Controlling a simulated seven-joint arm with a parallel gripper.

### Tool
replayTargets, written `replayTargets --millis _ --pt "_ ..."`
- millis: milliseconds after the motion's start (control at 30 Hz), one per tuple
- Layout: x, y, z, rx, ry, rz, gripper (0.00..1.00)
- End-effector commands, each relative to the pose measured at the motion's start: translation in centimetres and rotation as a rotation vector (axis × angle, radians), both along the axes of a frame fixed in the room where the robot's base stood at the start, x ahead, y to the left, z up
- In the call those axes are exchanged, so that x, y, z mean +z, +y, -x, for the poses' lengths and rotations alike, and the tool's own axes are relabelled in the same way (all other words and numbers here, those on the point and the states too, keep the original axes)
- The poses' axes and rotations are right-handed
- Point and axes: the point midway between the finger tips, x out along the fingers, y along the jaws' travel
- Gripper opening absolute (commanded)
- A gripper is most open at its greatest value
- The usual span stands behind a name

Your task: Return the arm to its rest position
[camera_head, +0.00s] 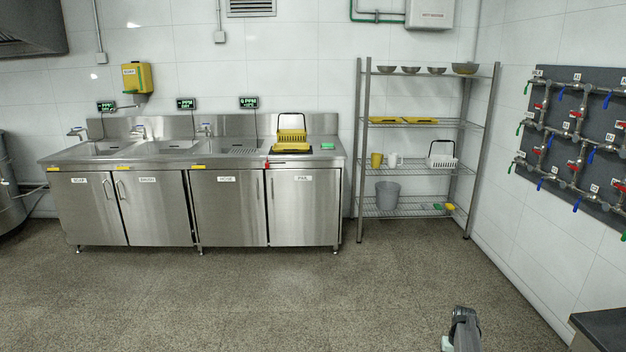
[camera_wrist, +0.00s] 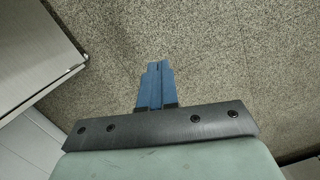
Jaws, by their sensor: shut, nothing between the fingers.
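My gripper (camera_wrist: 154,84) shows in the wrist view with its two blue fingers together and nothing between them. It hangs over the bare speckled floor, apart from any object. A dark grey part of my arm shows at the bottom right of the head view, in front of open floor. The gripper's fingers cannot be made out in the head view.
A steel sink counter (camera_head: 210,205) with a yellow basket (camera_head: 291,141) stands along the back wall. A wire shelf (camera_head: 418,168) stands right of it. A pipe panel (camera_head: 578,135) hangs on the right wall; a dark-topped bench (camera_head: 602,328) is below. The middle floor is clear.

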Motion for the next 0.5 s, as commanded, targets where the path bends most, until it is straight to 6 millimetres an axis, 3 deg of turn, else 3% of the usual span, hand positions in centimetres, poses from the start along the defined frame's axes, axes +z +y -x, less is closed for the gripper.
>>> replayTargets --millis 33,100,267,500 --pt "-1.5 2.5 2.0 0.014 0.019 -0.008 0.0" --pt "-3.5 5.2 3.9 0.032 0.041 -0.016 0.0" --pt "-7.3 11.1 8.8 0.068 0.091 -0.032 0.0" --pt "-11.6 18.8 17.3 0.124 0.171 -0.049 0.0"
